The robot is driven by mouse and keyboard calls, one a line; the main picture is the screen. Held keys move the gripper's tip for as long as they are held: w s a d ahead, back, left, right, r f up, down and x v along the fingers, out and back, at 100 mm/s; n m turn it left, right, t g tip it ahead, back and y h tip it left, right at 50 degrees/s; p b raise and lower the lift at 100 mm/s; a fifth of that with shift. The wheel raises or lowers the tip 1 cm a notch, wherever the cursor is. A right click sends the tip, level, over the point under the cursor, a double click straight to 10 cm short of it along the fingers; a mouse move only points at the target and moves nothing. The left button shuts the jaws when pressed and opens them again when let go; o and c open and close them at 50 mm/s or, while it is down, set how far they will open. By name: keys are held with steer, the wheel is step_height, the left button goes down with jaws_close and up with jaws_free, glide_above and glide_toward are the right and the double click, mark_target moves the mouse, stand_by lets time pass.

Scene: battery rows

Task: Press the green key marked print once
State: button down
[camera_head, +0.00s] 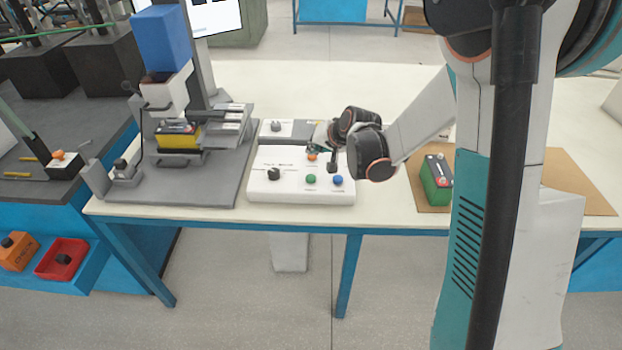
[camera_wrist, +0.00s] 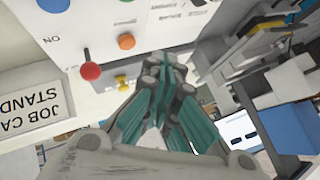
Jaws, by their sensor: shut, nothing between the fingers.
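The green key (camera_head: 311,179) is a round button at the front of the white control box (camera_head: 259,193) on the table. Its lettering is too small to read. A blue key (camera_head: 338,180) is just right of it, and an orange key (camera_head: 312,157) is behind it. My gripper (camera_head: 318,143) is shut and empty. It reaches in from the right over the rear of the box, behind the green key and apart from it. In the wrist view my gripper's teal fingers (camera_wrist: 162,75) are together, with the orange key (camera_wrist: 126,41) beyond them.
A black knob (camera_head: 273,173) is left of the green key. A red ball-topped lever (camera_wrist: 90,71) stands near the orange key. A press with a blue block (camera_head: 160,38) stands left of the box. A green battery (camera_head: 435,182) sits on a brown mat (camera_head: 560,185) at the right.

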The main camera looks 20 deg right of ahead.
mark_target(314, 176)
steer(key=shift+f+b, duration=2.55)
steer(key=shift+f, duration=1.25)
steer(key=shift+f, duration=0.15)
steer(key=shift+f+b, duration=0.3)
steer(key=shift+b, duration=0.15)
steer(key=shift+f+b, duration=0.45)
steer(key=shift+f, duration=0.05)
steer(key=shift+r, duration=0.15)
steer(key=shift+r+p, duration=0.6)
steer(key=shift+r, duration=0.2)
steer(key=shift+r, duration=0.15)
steer(key=shift+r+p, duration=1.65)
steer(key=shift+r, duration=0.7)
